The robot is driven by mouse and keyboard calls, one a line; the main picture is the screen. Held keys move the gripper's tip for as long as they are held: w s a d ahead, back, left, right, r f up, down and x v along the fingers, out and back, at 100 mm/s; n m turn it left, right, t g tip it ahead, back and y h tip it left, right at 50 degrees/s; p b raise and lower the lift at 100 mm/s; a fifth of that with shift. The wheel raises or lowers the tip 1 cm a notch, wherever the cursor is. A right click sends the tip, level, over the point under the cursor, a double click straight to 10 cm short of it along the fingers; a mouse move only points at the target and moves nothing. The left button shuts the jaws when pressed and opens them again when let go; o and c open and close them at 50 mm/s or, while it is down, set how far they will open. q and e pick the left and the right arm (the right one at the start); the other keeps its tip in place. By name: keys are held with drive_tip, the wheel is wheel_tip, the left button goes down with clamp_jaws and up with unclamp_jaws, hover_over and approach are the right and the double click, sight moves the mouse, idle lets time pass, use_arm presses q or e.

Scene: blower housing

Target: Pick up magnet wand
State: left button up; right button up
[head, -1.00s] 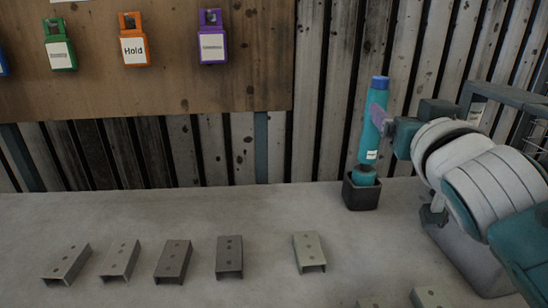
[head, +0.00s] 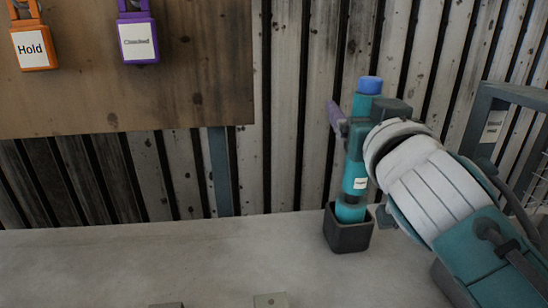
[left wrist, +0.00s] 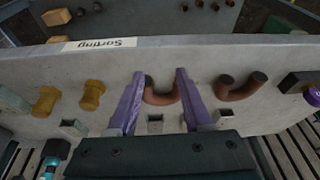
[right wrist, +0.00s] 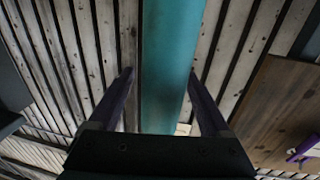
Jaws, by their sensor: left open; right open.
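The magnet wand (head: 357,170) is a teal cylinder with a blue top and a small white label. It stands nearly upright in a dark square holder (head: 347,235) on the bench. My right gripper (head: 347,120) is at the wand's upper part, with a purple finger showing on its left side.
A wooden board (head: 150,95) with orange (head: 32,45) and purple (head: 138,38) tags hangs behind. A dark frame (head: 505,110) stands at right. Yellow fittings (left wrist: 93,95) show in the left wrist view.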

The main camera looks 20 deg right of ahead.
drive_tip(key=shift+w, duration=0.2)
drive_tip(key=shift+s+f, duration=0.1)
drive_tip(key=shift+s, duration=0.05)
drive_tip(key=shift+c, duration=0.5)
clamp_jaws()
idle(0.7)
